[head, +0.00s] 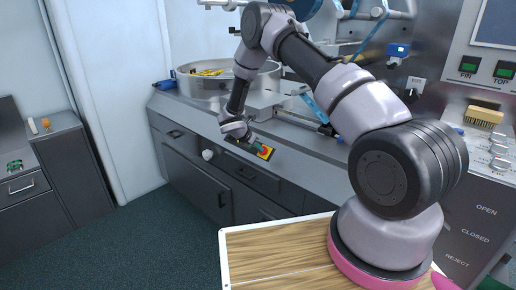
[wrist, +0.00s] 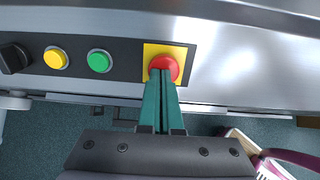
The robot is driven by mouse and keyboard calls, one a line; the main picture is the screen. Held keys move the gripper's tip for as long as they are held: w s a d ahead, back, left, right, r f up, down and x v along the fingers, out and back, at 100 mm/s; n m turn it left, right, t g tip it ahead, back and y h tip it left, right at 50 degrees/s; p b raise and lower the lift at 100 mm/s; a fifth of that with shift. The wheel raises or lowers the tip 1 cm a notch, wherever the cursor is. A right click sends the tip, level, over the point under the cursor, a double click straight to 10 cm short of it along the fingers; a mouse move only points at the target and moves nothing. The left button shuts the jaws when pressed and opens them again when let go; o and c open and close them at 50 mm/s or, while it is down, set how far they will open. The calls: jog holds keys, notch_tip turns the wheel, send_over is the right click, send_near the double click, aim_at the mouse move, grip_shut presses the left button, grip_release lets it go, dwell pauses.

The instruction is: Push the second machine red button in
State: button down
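The red button (wrist: 164,66) sits on a yellow square plate at the right end of a dark button panel (wrist: 122,61). In the head view the red button (head: 265,151) shows on the machine's sloped front edge. My gripper (wrist: 160,79) has its two green fingers shut together, with the tips at the lower edge of the red button and overlapping it. I cannot tell whether the tips touch it or how far in the button is. In the head view my gripper (head: 254,146) is just left of the button.
A green button (wrist: 99,61), a yellow button (wrist: 56,58) and a black knob (wrist: 13,58) share the panel, left of the red button. A round metal bowl (head: 222,83) stands behind on the machine. A control panel (head: 480,200) is at the right. Open floor (head: 140,235) lies at the left.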

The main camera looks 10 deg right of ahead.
jog(key=shift+s+d+f, duration=0.1)
jog(key=shift+d+f, duration=0.2)
jog(key=shift+d, duration=0.3)
jog(key=v, duration=1.5)
jog(key=shift+w+a, duration=0.35)
jog(key=s+d+r+m+g+y, duration=0.1)
jog(key=s+d+r+m, duration=0.35)
jog(key=r, duration=0.35)
jog(key=s+d+r+m+y, duration=0.1)
jog(key=s+d+r+m, duration=0.3)
jog(key=r, duration=0.4)
jog(key=s+d+r+m+g+y, duration=0.1)
jog(key=s+d+r+m, duration=0.1)
jog(key=s+r+m, duration=0.4)
jog(key=s+d+r+m+t+y, duration=0.1)
jog(key=s+r+m+t+y, duration=0.1)
jog(key=s+r+m, duration=0.4)
jog(key=s+r+m+t+y, duration=0.2)
jog(key=s+r+m+y, duration=0.2)
jog(key=s, duration=1.1)
notch_tip(320, 180, up, 3)
jog(key=m, duration=0.4)
jog(key=shift+s+d+r+m, duration=0.25)
jog(key=shift+s+d+m, duration=0.1)
jog(key=shift+d, duration=0.05)
